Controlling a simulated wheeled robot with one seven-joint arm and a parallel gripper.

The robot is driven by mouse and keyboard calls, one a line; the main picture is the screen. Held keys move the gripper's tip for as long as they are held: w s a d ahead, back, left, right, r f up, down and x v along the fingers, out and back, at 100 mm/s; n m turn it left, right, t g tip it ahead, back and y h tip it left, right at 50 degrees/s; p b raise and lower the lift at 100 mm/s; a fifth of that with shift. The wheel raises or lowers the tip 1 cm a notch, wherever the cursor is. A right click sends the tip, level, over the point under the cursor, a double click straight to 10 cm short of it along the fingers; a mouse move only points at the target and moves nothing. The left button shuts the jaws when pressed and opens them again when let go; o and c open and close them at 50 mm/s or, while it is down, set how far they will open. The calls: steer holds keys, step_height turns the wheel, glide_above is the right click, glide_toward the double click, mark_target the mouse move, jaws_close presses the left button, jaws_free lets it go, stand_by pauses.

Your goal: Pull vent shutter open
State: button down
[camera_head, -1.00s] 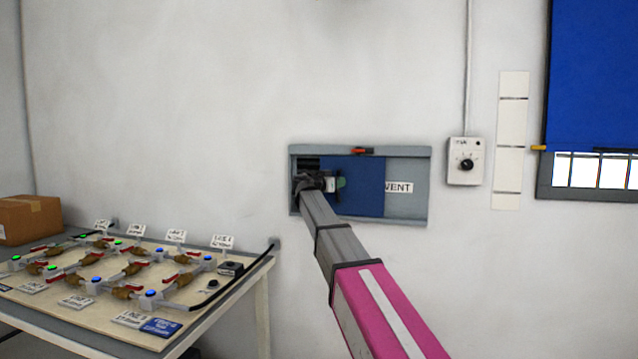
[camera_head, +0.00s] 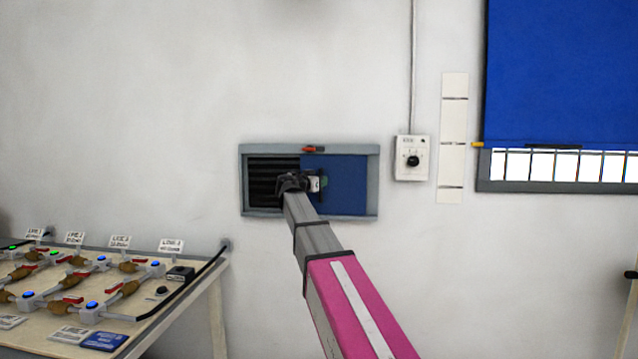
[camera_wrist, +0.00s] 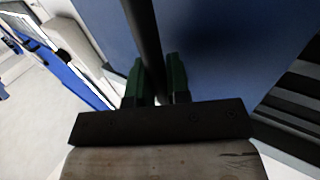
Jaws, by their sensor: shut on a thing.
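The vent shutter (camera_head: 345,192) is a blue sliding panel in a grey wall frame (camera_head: 275,150). It sits at the right side of the frame, with dark louvre slats (camera_head: 262,178) uncovered on the left. My gripper (camera_head: 310,183) is at the panel's left part, in front of it. In the wrist view my gripper's green fingers (camera_wrist: 158,82) are shut on a dark upright bar, the shutter handle (camera_wrist: 143,30). The blue panel (camera_wrist: 215,50) is behind it, and slats (camera_wrist: 295,100) show at the right. My arm hides part of the lower frame.
An orange-red piece (camera_head: 314,149) sits on the frame's top edge. A wall dial box (camera_head: 412,158) and a blue blind (camera_head: 555,70) over a window are to the right. A bench (camera_head: 205,290) with valves and pipes stands at lower left. The wall around the vent is mostly clear.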

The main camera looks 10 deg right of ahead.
steer(key=c, duration=1.1)
jaws_free()
steer(key=v, duration=1)
steer(key=shift+s+a, duration=0.3)
steer(key=s+d+f+n+g+y, duration=0.2)
steer(key=s+f, duration=0.1)
steer(key=f, duration=0.8)
steer(key=s+d+f+n+g+y, duration=0.2)
steer(key=s+f, duration=0.1)
steer(key=f, duration=0.8)
steer(key=s+d+f+n+g+y, duration=0.1)
steer(key=s+d+f+n+y, duration=0.15)
steer(key=f, duration=0.95)
steer(key=s+a+f+n+g+y, duration=0.2)
steer(key=s+f+g+y, duration=0.4)
steer(key=s+f, duration=1.4)
step_height(320, 180, down, 3)
steer(key=shift+s+r+n+y, duration=0.1)
steer(key=shift+s+n+y, duration=0.15)
steer(key=shift+n+y, duration=0.6)
